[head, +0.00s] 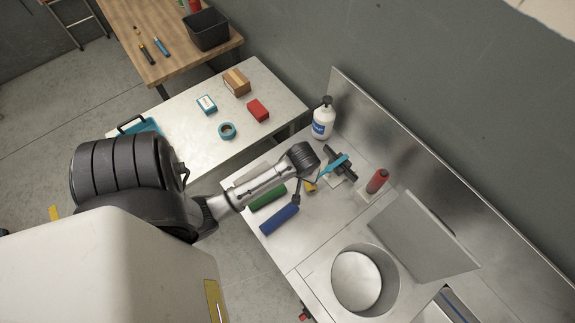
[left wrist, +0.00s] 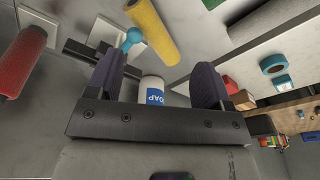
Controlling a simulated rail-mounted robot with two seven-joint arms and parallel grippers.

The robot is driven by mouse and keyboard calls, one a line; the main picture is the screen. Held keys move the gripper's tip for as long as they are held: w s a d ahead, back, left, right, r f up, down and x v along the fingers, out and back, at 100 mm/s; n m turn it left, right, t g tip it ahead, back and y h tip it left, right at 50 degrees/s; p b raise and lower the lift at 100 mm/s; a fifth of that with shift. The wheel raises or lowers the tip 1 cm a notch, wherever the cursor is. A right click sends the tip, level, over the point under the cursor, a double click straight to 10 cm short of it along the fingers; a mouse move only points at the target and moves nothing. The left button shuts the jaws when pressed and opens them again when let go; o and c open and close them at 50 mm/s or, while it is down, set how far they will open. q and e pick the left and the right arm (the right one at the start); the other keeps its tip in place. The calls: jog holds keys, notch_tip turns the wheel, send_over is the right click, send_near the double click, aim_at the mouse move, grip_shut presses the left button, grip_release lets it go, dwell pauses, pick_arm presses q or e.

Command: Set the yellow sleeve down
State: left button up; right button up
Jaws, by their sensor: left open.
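The yellow sleeve (left wrist: 153,30) shows in the left wrist view just beyond my left fingertips, apart from them, and appears to lie on the steel counter. In the head view only a small part of the yellow sleeve (head: 311,186) shows below my wrist. My left gripper (left wrist: 158,61) is open, with nothing between its fingers; the soap bottle seen through the gap is farther off. In the head view the gripper is largely hidden by its own wrist. My right gripper is not in view.
A green sleeve (head: 268,197) and a blue sleeve (head: 279,220) lie at the counter's left edge. A round basin (head: 385,262) is nearer.

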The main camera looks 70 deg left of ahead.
pick_arm(q)
jog(key=s+d+r+m+t, duration=0.1)
jog(key=s+d+r+m, duration=0.3)
jog(key=d, duration=0.4)
jog(key=s+d+r+m+t+h, duration=0.1)
jog(key=s+d+r+m, duration=0.3)
jog(key=s+d+m, duration=0.3)
jog(key=shift+s+d+r+t+h, duration=0.15)
jog(key=shift+s+d+t+h, duration=0.15)
jog(key=shift+s+d, duration=0.05)
